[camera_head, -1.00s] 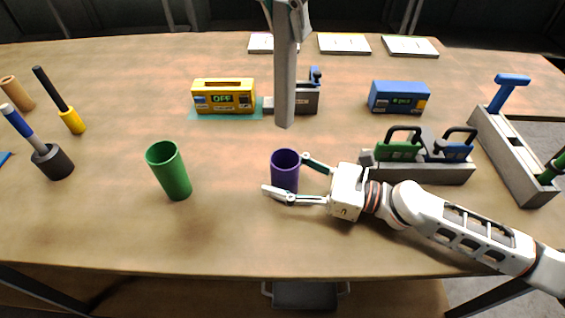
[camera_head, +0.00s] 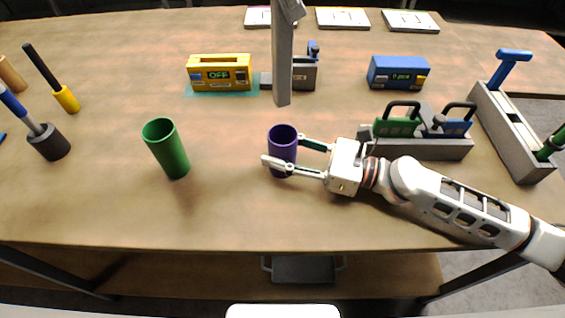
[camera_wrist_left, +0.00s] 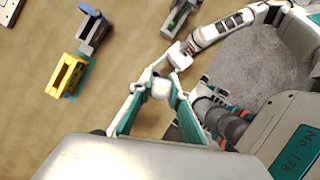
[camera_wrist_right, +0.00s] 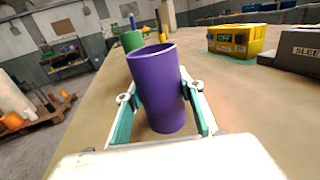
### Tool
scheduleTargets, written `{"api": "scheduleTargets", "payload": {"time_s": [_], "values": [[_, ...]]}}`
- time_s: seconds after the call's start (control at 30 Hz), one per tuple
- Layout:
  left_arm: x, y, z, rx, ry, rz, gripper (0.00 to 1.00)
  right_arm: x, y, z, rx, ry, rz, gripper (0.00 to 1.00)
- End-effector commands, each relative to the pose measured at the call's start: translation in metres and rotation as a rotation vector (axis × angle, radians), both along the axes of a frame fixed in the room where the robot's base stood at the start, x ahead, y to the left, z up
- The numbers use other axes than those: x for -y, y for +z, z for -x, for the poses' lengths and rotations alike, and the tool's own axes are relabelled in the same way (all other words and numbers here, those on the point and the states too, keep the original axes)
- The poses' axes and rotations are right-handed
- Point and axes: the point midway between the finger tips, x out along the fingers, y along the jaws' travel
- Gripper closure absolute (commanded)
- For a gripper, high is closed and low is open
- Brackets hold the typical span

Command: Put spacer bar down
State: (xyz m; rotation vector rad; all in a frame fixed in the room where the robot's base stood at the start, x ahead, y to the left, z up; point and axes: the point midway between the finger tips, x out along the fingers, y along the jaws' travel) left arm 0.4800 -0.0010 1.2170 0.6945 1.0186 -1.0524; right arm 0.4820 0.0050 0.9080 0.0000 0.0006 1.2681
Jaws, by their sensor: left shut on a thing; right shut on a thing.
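A long pale grey bar, apparently the spacer bar (camera_head: 283,65), hangs nearly upright at the top middle of the head view. My left gripper (camera_head: 290,8) is shut on its upper end and partly cut off by the picture edge. In the left wrist view, a pale piece (camera_wrist_left: 160,88) shows between the fingers, seemingly the bar's near end. The bar's lower end overlaps the grey box; its height above the table is unclear. My right gripper (camera_head: 288,156) is shut around a purple cup (camera_head: 283,136), which also shows upright in the right wrist view (camera_wrist_right: 160,85).
A yellow box (camera_head: 219,74) on a teal mat and a grey box (camera_head: 303,76) stand behind. A green cup (camera_head: 166,148) stands left. A blue box (camera_head: 398,72), a grey padlock rack (camera_head: 420,149) and a long tray (camera_head: 510,130) are right. The front middle table is clear.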

Motion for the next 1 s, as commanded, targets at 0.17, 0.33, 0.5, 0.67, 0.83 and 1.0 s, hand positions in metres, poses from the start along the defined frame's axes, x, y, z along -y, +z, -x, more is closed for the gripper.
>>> {"api": "scheduleTargets", "payload": {"time_s": [0.17, 0.33, 0.5, 0.67, 0.83, 1.0], "values": [[0.001, 0.000, -0.001, 0.002, -0.182, 0.006, 1.00, 0.000, 0.000, 0.000, 0.000, 0.000, 0.000, 0.86], [0.001, -0.001, -0.001, 0.003, -0.269, 0.005, 1.00, 0.000, 0.000, 0.000, 0.000, 0.000, 0.000, 0.86], [0.000, -0.025, 0.000, 0.000, -0.287, 0.004, 1.00, 0.000, 0.000, 0.000, 0.000, 0.000, 0.000, 0.86], [0.000, -0.064, 0.000, -0.001, -0.287, 0.005, 1.00, 0.000, 0.000, 0.000, 0.000, 0.000, 0.000, 0.86], [0.000, -0.103, 0.000, 0.000, -0.285, 0.006, 1.00, 0.000, 0.000, 0.000, 0.000, 0.000, 0.000, 0.86], [0.001, -0.132, 0.000, 0.001, -0.284, 0.005, 1.00, 0.000, 0.000, 0.000, 0.000, 0.000, 0.000, 0.86]]}}
